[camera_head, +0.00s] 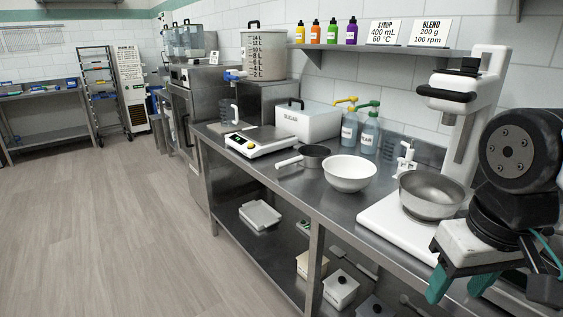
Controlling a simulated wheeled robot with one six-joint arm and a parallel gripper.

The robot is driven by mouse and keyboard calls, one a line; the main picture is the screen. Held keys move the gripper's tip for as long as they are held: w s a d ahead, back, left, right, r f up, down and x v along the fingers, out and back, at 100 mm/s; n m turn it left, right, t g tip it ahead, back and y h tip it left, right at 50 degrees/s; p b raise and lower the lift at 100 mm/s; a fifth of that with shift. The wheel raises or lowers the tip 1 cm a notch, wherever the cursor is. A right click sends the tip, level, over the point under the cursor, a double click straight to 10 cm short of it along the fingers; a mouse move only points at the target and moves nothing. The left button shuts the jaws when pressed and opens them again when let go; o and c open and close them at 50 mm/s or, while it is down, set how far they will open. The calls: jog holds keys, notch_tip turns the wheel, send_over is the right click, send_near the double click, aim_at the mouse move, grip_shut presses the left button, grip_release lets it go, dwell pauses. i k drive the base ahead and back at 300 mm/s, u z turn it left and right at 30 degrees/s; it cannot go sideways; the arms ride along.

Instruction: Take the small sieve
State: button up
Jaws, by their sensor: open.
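My arm hides part of the right side.
A stand mixer (401,228) with a metal bowl (432,193) occupies the counter's right. A scale (262,142), a sugar box (308,122) and pump bottles (369,134) stand farther left and back. A wall shelf (400,49) overhangs the counter. The floor at left is clear.

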aim_at(303, 160)
jog(key=z, duration=0.4)
jog(key=k, duration=0.25)
jog(key=u, duration=1.45)
jog(key=i, duration=2.1)
jog(key=z, duration=0.7)
